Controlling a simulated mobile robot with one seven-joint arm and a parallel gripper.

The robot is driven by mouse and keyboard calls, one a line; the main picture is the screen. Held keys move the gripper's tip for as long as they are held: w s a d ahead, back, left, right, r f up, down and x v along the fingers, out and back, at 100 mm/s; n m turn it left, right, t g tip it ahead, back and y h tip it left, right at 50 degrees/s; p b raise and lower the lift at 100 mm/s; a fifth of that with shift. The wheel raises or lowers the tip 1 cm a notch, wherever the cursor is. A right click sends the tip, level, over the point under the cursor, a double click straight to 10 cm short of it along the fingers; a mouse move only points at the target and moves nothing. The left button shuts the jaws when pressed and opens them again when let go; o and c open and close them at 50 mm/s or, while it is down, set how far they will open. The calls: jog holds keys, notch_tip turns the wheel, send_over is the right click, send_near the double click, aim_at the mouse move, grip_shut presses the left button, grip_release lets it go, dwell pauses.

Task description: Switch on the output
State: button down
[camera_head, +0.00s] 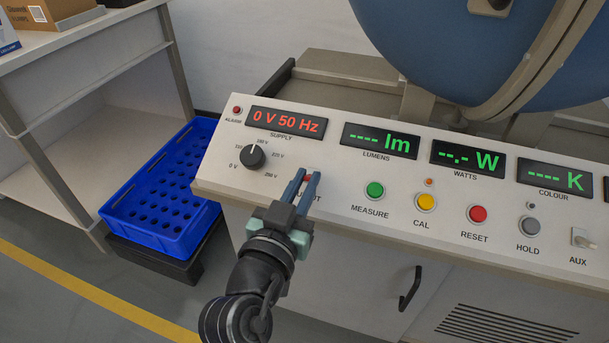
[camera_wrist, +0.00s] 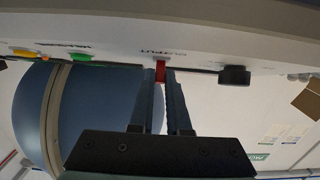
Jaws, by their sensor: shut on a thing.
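The output switch is a small red lever (camera_wrist: 160,72) under the OUTPUT label in the wrist view. My gripper (camera_wrist: 162,80) has its two fingertips on either side of this lever and is shut on it. The lever's on or off position cannot be told. The red supply display (camera_head: 286,121) reads 0 V 50 Hz.
A blue crate (camera_head: 165,240) stands left of the bench.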

aim_at(314, 168)
jog(key=shift+w+d+r+g+y+p, duration=0.15)
jog(key=shift+r+g+p, duration=0.35)
jog(key=shift+p, duration=1.3)
jog(key=shift+w+a+r+g+y+p, duration=0.15)
jog(key=shift+r+g+p, duration=0.35)
jog(key=shift+p, duration=1.25)
jog(key=g+p, duration=0.1)
jog(key=p, duration=0.3)
jog(key=g+y+p, duration=0.1)
jog(key=p, duration=0.3)
jog(key=w+g+p, duration=0.1)
jog(key=g+p, duration=0.1)
jog(key=p, duration=0.2)
jog(key=shift+d+r, duration=0.25)
jog(key=shift+r, duration=0.15)
jog(key=g+p, duration=0.1)
jog(key=p, duration=0.2)
jog(key=w+g+y+p, duration=0.1)
jog(key=g+p, duration=0.1)
jog(key=p, duration=0.1)
jog(key=shift+d+p, duration=0.15)
jog(key=shift+p, duration=0.15)
jog(key=shift+w+d+f+g+y+p, duration=0.15)
jog(key=shift+g+y+p, duration=0.1)
jog(key=shift+g+p, duration=0.25)
jog(key=shift+w+a+g+y+p, duration=0.1)
jog(key=shift+g+y+p, duration=0.15)
jog(key=shift+g+p, duration=0.25)
jog(key=shift+f, duration=0.1)
